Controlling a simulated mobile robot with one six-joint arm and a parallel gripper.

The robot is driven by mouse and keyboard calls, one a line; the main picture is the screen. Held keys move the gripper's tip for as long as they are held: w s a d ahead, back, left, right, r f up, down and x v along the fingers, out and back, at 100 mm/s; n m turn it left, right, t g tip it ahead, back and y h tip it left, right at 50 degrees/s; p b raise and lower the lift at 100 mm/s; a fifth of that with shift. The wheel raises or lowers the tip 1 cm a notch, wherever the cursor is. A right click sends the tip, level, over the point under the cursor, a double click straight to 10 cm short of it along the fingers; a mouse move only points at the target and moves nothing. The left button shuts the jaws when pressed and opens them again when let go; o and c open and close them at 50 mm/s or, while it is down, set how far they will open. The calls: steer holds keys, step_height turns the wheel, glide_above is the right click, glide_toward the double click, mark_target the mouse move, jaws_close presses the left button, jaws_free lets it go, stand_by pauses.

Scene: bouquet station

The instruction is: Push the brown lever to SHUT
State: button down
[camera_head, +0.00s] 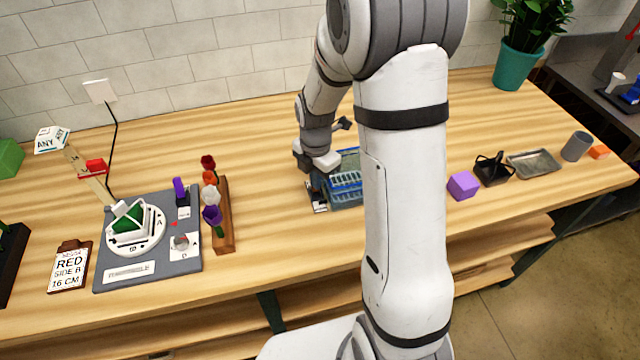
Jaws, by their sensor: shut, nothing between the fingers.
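My gripper (318,178) is at the left end of a blue box-like device (346,190) with a slatted front, in the middle of the table. Its jaws are shut with nothing between them. The fingertips are small here, and I cannot tell whether they touch the device. I cannot make out a brown lever or a SHUT mark. My arm covers the right part of the device. A small dark piece (342,123) shows behind the gripper, and I cannot tell what it belongs to.
On the wooden table (270,250), a grey dial station (150,275) and a wooden rack (223,235) of coloured flowers stand left. A purple cube (462,186), black holder (491,172), metal tray (545,170) and grey cup (576,146) stand right. Bare wood lies between rack and device.

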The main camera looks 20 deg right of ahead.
step_height(320, 180, up, 6)
steer(key=p, duration=0.3)
steer(key=shift+w+f, duration=0.1)
steer(key=shift+w, duration=0.05)
stand_by(0.4)
